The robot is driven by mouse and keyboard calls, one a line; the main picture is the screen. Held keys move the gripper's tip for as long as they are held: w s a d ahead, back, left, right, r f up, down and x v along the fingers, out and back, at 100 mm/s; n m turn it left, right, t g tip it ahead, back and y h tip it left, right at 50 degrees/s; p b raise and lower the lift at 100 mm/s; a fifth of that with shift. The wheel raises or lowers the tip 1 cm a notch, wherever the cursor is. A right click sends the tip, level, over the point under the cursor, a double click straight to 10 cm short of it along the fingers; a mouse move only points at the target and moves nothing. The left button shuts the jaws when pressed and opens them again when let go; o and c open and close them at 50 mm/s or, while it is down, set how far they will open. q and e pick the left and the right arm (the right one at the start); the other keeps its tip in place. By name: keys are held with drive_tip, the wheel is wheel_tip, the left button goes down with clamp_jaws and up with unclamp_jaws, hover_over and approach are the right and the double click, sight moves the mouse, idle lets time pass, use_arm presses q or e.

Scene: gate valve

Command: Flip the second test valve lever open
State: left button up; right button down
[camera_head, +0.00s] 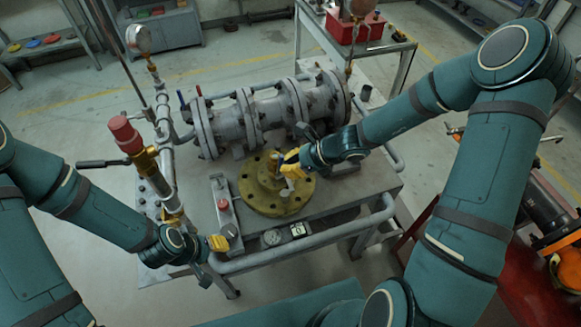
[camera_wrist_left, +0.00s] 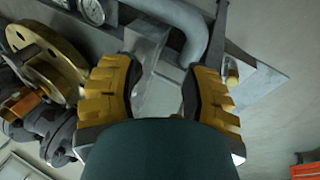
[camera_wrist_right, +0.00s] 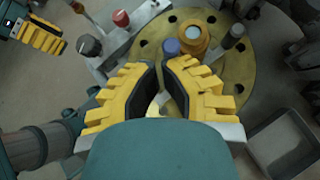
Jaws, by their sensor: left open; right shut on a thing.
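Two small levers stand by the left flange of the grey valve body (camera_head: 250,120) in the head view: a blue-ended lever (camera_head: 182,100) and a red-ended lever (camera_head: 199,91). Which is the second test valve lever is unclear. My right gripper (camera_head: 288,160) is low over the round yellow flange (camera_head: 252,197). In the right wrist view its fingers are closed together, with a small blue-ended piece (camera_wrist_right: 171,47) at the tips. What they grip is mostly hidden. My left gripper (camera_head: 214,254) is open and empty by the bench's front left corner. It also shows open in the left wrist view (camera_wrist_left: 164,72).
A grey block with a red knob (camera_head: 223,203) and a dark knob (camera_head: 230,230) sits between my left gripper and the flange. A dial gauge (camera_head: 271,237) and a pipe rail (camera_head: 300,250) line the front edge. A red-capped brass fitting (camera_head: 125,133) rises at left.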

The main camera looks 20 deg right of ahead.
drive_tip(key=shift+a, duration=0.1)
drive_tip(key=shift+r, duration=0.2)
drive_tip(key=shift+r+p, duration=0.65)
drive_tip(key=shift+r, duration=0.05)
